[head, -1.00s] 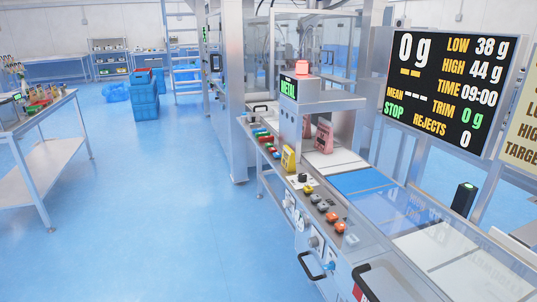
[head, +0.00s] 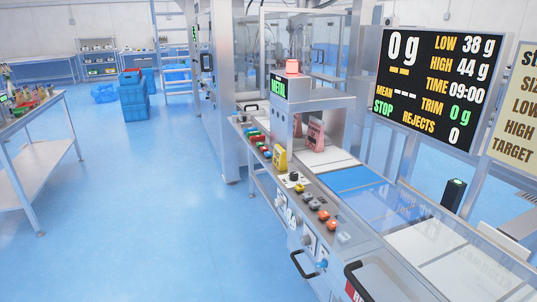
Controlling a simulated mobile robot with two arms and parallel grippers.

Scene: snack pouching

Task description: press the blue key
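No key is clearly readable as the blue key at this size. A pale bluish key (head: 344,237) sits at the near end of the sloped control ledge, just past the orange buttons (head: 332,225). A small blue part (head: 322,264) shows lower down, on the front panel of the machine. Further up the ledge is a row of small coloured keys (head: 255,138), including red and green ones; their single colours are hard to tell. Neither of my grippers is in view.
The conveyor (head: 352,179) with a blue section and clear guards runs beside the ledge. Black handles (head: 303,264) stick out from the machine's front. A yellow block (head: 280,158) stands on the ledge. A metal table (head: 32,115) is at left; the blue floor between is clear.

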